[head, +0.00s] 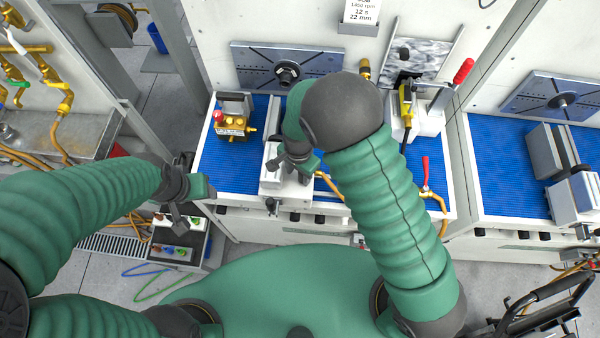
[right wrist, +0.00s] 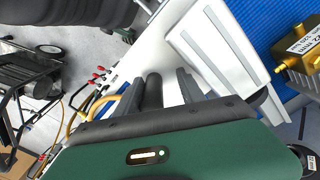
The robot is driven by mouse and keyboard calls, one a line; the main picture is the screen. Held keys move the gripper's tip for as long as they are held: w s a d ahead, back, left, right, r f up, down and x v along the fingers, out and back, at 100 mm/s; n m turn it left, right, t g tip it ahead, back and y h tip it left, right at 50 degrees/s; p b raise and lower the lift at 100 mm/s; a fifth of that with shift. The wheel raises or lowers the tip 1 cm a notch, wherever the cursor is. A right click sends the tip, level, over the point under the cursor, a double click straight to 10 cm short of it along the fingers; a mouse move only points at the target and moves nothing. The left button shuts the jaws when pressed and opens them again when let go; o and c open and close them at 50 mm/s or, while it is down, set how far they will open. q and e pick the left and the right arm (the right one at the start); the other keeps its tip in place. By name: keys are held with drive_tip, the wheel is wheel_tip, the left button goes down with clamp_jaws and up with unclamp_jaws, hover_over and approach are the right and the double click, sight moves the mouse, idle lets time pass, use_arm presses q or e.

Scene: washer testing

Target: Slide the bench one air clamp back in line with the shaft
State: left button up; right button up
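The air clamp (head: 270,172) on bench one is a pale grey block at the front edge of the blue mat. It shows large in the right wrist view (right wrist: 228,48) as a white slotted block. The shaft (head: 287,74) sticks out of the dark plate behind, above and slightly right of the clamp. My right gripper (head: 297,158) is down at the clamp's right side, partly hidden by my arm. In the right wrist view its fingers (right wrist: 168,90) stand apart beside the block; contact is unclear. My left gripper (head: 180,190) hangs left of the bench, away from the clamp.
A brass valve block (head: 232,125) with a red knob sits left of the clamp. A yellow tool (head: 406,104) and a red-handled valve (head: 426,168) stand to the right. Blue mat (head: 225,165) is bare left of the clamp. Bench two (head: 495,165) holds a similar clamp (head: 562,150).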

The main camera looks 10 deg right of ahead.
drive_tip(key=shift+s+d, duration=0.15)
drive_tip(key=shift+d, duration=0.25)
drive_tip(key=shift+r, duration=0.35)
use_arm(q)
drive_tip(key=shift+d+f+b, duration=0.2)
drive_tip(key=shift+f+b, duration=0.4)
drive_tip(key=shift+d+f+b, duration=0.2)
drive_tip(key=shift+f+b, duration=0.35)
use_arm(e)
wheel_tip(320, 180, up, 16)
use_arm(q)
drive_tip(key=shift+a, duration=0.25)
use_arm(e)
drive_tip(key=shift+a, duration=0.25)
